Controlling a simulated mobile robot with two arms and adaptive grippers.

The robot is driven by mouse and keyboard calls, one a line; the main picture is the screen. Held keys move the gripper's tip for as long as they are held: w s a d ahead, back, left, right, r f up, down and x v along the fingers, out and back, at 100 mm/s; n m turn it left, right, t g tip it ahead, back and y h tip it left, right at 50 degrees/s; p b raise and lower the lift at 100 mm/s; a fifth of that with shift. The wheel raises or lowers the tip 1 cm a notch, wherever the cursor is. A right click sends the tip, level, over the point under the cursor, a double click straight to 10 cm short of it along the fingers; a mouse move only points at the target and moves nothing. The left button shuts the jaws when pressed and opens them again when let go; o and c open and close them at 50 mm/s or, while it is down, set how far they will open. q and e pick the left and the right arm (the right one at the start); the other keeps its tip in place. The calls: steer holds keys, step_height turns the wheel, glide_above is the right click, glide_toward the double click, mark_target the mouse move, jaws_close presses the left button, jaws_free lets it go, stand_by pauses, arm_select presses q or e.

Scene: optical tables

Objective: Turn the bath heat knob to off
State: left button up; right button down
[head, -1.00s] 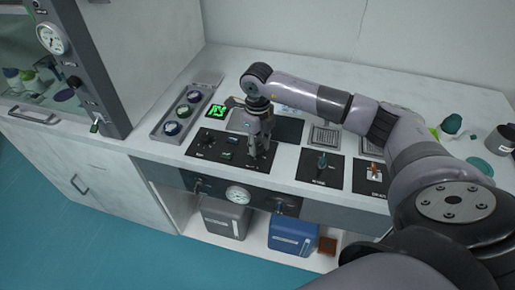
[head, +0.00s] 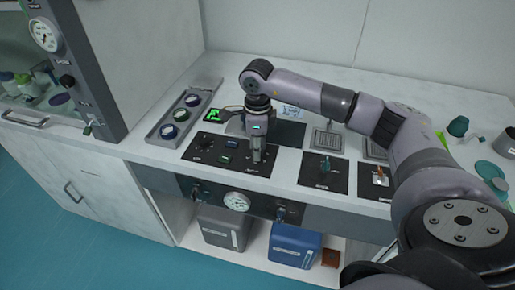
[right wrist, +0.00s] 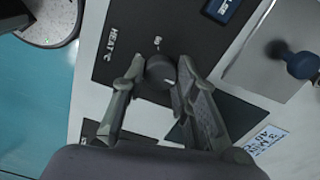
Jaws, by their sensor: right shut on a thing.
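The bath heat knob (right wrist: 160,71) is a dark round knob on a black panel (right wrist: 118,62) lettered "HEAT °C" in the right wrist view. A number that looks like 60 stands just above it, and a pale mark shows on the knob's lower right side. My right gripper (head: 258,158) points down at the right part of the control panel (head: 210,160) in the head view. Its two fingers are shut on the knob, one on each side, and hide it in the head view. My left gripper is not in view.
A round gauge (head: 236,201) sits on the bench front. A fume hood (head: 75,70) stands at left.

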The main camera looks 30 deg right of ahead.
stand_by(0.4)
steer(key=c, duration=1.2)
jaws_free()
steer(key=shift+c, duration=0.2)
step_height(320, 180, up, 12)
steer(key=shift+f, duration=0.1)
